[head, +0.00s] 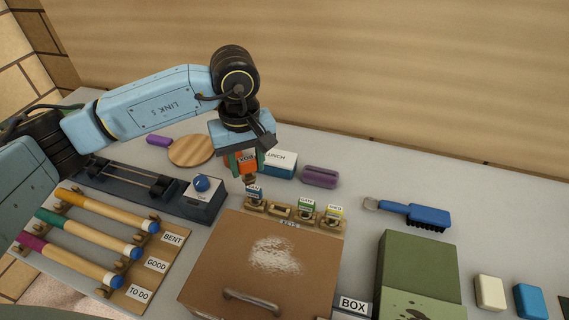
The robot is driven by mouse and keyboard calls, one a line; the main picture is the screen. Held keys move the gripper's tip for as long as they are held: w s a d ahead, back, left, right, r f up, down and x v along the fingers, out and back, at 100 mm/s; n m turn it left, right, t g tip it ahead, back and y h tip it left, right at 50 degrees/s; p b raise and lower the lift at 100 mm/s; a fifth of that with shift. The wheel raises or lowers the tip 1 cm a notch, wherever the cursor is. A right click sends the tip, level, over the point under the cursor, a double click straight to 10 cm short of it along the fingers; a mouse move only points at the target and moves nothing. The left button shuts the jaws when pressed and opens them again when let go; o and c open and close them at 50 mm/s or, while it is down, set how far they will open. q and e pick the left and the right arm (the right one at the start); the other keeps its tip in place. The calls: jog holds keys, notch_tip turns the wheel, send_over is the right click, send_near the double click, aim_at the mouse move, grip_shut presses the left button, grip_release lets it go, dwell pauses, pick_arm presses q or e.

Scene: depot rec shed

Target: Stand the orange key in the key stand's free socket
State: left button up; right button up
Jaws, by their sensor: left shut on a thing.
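The wooden key stand (290,222) stands at the back edge of the brown box. A blue key (254,193), a green key (306,207) and a yellow key (332,213) stand in it. The free socket (280,211) is between the blue and green keys. My right gripper is out of view.
A lunch box (281,166) and a purple case (320,177) lie behind the stand. The brown box (238,262) and green box (415,265) are in front. Bare table lies at the back right.

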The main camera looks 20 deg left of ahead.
pick_arm(q)
jog(key=n, duration=0.2)
jog(key=d+n, duration=0.1)
jog(key=n, duration=0.1)
jog(key=w+n, duration=0.1)
jog(key=n, duration=0.2)
jog(key=shift+d+f, duration=0.3)
jog(key=shift+f, duration=0.1)
jog(key=shift+w+d+f+n+b, duration=0.55)
jog(key=shift+f+n, duration=1.1)
jog(key=shift+n, duration=1.9)
jog(key=shift+w+d+f+n+b, duration=0.15)
jog(key=shift+d+f+n+b, duration=1.1)
jog(key=shift+n, duration=2.25)
jog(key=shift+w+d+f+n+b, duration=0.3)
jog(key=shift+f+n, duration=1.75)
jog(key=shift+n, duration=1.5)
jog(key=shift+w, duration=0.1)
jog(key=shift+f+b, duration=1.15)
jog(key=shift+f, duration=0.05)
